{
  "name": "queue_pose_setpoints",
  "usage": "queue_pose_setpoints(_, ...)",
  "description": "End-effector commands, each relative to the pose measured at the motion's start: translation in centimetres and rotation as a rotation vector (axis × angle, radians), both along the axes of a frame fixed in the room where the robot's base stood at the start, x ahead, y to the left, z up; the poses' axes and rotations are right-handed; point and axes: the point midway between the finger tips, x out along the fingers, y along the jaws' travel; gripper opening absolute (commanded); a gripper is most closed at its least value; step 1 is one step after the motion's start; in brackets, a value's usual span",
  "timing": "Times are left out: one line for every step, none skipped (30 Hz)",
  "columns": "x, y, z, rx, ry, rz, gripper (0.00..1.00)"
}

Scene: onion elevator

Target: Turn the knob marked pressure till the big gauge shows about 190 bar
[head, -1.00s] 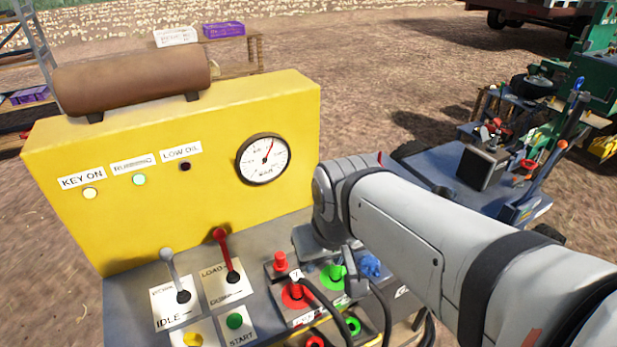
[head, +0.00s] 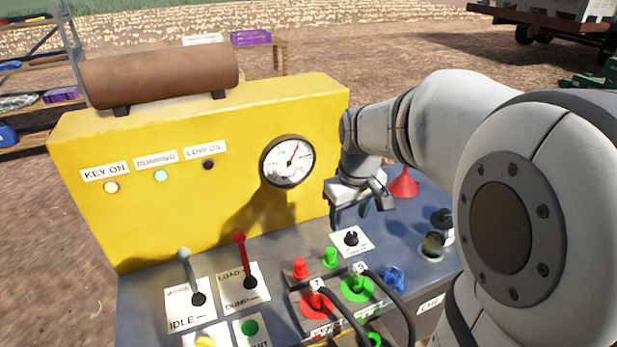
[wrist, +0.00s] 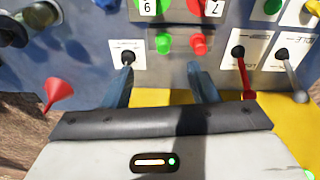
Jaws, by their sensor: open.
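The knob (head: 351,239) is small and black on a white plate with print too small to read, on the deck right of the red and green buttons. It also shows in the wrist view (wrist: 128,58), in line with the left finger. My gripper (head: 358,208) is open and empty above the knob, apart from it as far as I can tell. In the wrist view the space between its fingers (wrist: 162,85) lies to the right of the knob. The big gauge (head: 287,161) is on the yellow panel, its needle pointing up and slightly right; its numbers are too small to read.
A red funnel (head: 403,184) stands right of my gripper. A red lever (head: 240,255) and a grey lever (head: 190,275) rise at the left. Hoses run from the red coupling (head: 316,307) and green coupling (head: 357,291) in front of the knob. The yellow panel (head: 225,200) stands behind.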

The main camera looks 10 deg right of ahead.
Motion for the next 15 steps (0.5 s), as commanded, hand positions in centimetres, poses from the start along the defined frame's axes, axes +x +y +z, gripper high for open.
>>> queue_pose_setpoints(2.1,-0.8,-1.8,-0.005,0.025,0.031,0.53)
queue_pose_setpoints(3.2,-1.3,-2.5,-0.007,0.035,0.055,0.53)
queue_pose_setpoints(4.7,-1.9,-3.6,-0.011,0.049,0.086,0.53)
queue_pose_setpoints(5.8,-2.4,-4.4,-0.013,0.059,0.107,0.53)
queue_pose_setpoints(6.8,-2.9,-5.3,-0.014,0.070,0.129,0.53)
queue_pose_setpoints(8.2,-3.5,-6.5,-0.015,0.083,0.159,0.53)
queue_pose_setpoints(9.1,-4.0,-7.3,-0.016,0.093,0.180,0.53)
queue_pose_setpoints(9.9,-4.5,-8.2,-0.016,0.102,0.199,0.53)
queue_pose_setpoints(11.0,-5.1,-9.4,-0.016,0.113,0.224,0.53)
queue_pose_setpoints(11.6,-5.5,-10.2,-0.016,0.121,0.243,0.53)
queue_pose_setpoints(12.3,-5.9,-10.9,-0.016,0.128,0.260,0.53)
queue_pose_setpoints(13.0,-6.4,-11.9,-0.015,0.136,0.279,0.53)
queue_pose_setpoints(13.5,-6.7,-12.5,-0.015,0.141,0.291,0.53)
queue_pose_setpoints(13.9,-7.0,-13.1,-0.014,0.146,0.303,0.53)
queue_pose_setpoints(14.3,-7.3,-13.7,-0.013,0.150,0.316,0.53)
